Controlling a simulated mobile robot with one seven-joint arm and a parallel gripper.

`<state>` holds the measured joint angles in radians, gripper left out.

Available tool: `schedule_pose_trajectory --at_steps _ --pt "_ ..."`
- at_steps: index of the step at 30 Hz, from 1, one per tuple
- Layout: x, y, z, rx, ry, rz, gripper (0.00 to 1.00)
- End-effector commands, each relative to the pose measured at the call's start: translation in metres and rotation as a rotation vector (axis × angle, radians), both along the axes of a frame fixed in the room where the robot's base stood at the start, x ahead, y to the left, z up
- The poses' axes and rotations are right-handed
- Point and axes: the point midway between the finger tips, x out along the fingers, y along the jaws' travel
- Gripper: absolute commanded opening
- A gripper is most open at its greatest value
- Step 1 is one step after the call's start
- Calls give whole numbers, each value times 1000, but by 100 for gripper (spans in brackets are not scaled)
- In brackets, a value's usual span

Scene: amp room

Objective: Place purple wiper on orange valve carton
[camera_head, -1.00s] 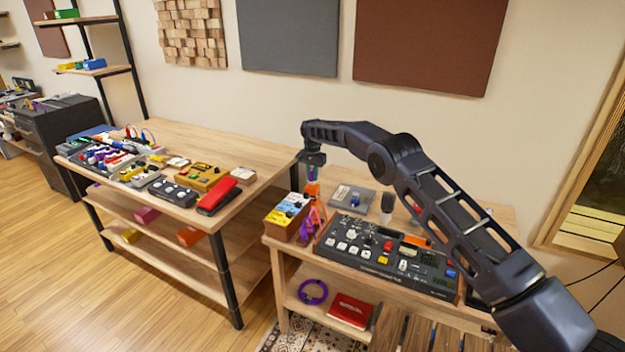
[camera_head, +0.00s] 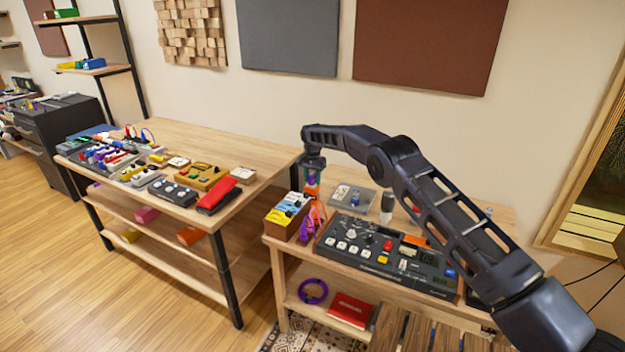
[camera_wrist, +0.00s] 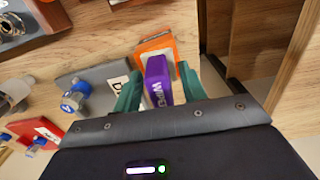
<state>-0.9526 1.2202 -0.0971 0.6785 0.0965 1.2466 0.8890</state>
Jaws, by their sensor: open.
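The purple wiper (camera_wrist: 157,82), with white lettering, lies between the two teal fingers of my gripper (camera_wrist: 158,76) in the wrist view. The fingers are open, one on each side of it. An orange carton (camera_wrist: 153,46) with a pale label shows just beyond and partly behind the wiper. I cannot tell whether the wiper rests on it. In the head view my gripper (camera_head: 312,168) points down over the back left of the right-hand table, above a small orange item (camera_head: 313,190). The wiper is too small there to make out surely.
A box of coloured cards (camera_head: 287,214) stands left of the gripper, with purple and orange items close beside it. A black control panel (camera_head: 385,255) fills the table's front. A grey box (camera_head: 352,198) stands behind. The left table (camera_head: 215,150) holds several devices.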

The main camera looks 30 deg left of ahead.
Motion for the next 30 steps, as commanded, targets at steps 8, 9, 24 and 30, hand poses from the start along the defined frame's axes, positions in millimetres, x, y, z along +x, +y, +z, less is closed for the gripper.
schedule_pose_trajectory --at_steps 8,9,24,30 --pt "1 1 37 3 -2 0 42" --pt "1 1 45 3 -2 0 42" --pt "0 0 118 1 -1 0 42" --pt "0 0 122 0 0 0 42"
